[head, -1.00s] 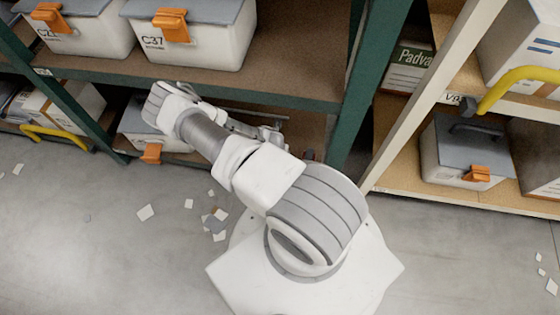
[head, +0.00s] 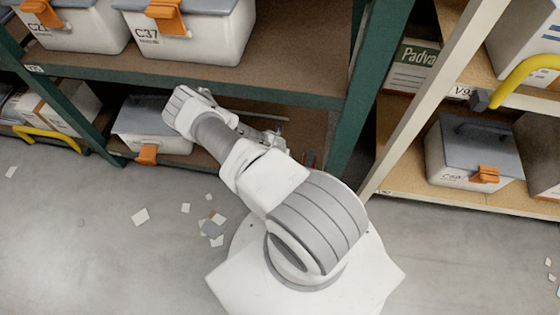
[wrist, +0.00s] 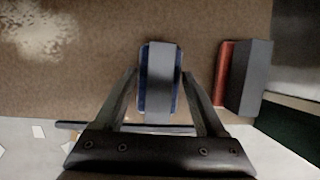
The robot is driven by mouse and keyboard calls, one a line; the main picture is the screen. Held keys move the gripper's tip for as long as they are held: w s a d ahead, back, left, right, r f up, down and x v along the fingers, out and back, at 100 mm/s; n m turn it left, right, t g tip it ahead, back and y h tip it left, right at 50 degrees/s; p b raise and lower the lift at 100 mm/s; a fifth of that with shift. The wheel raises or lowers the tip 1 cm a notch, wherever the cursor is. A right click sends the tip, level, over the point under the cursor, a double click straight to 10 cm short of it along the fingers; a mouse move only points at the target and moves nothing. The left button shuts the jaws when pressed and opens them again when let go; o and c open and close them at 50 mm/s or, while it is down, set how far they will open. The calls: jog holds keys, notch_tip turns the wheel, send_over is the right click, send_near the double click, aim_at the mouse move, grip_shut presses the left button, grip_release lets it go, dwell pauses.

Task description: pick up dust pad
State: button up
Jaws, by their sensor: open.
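A blue-edged pad with a wide grey band along it, which looks like the dust pad (wrist: 160,117), lies on the brown shelf board in the wrist view. My gripper (wrist: 160,74) is open, with one finger to the left of the pad and one to the right, and a gap shows on both sides. The pad is not gripped. The height of the fingers above the board is hard to judge. In the head view my arm reaches into the lower shelf bay, and the pad cannot be made out there.
A red and grey block (wrist: 243,75) lies right of my gripper. A grey-lidded crate (head: 150,125) stands left of my arm. The upper shelf (head: 280,85) overhangs, and a green post (head: 365,95) stands at right.

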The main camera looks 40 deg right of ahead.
jog(key=shift+f, duration=0.15)
grip_shut()
dwell(0.4)
